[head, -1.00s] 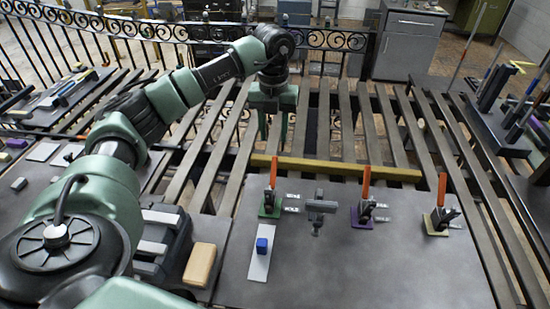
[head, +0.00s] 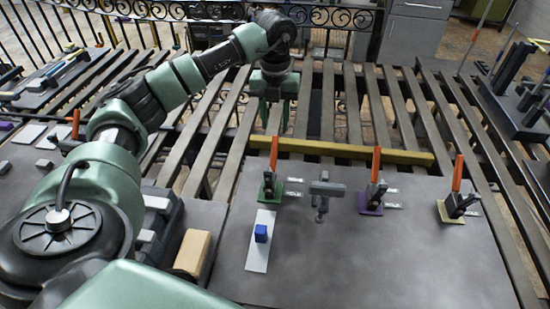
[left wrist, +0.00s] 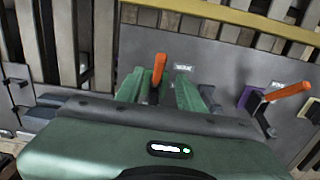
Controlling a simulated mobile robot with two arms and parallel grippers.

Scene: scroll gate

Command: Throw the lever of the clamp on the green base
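The clamp on the green base (head: 271,189) stands on the grey table, left of two similar clamps. Its orange lever (head: 274,153) points up. My left gripper (head: 274,112) is open and points down, just above and behind that lever in the head view. In the left wrist view, the orange lever (left wrist: 159,68) shows between the two green fingers (left wrist: 160,92), apart from both as far as I can see. The clamp's base is hidden there. My right gripper is not in view.
To the right stand a clamp on a purple base (head: 370,208) and one on a yellow base (head: 442,214), levers up. A grey T-shaped piece (head: 326,189) stands between green and purple. A blue cube (head: 261,233) sits on a pale strip. A yellow bar (head: 345,151) runs behind.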

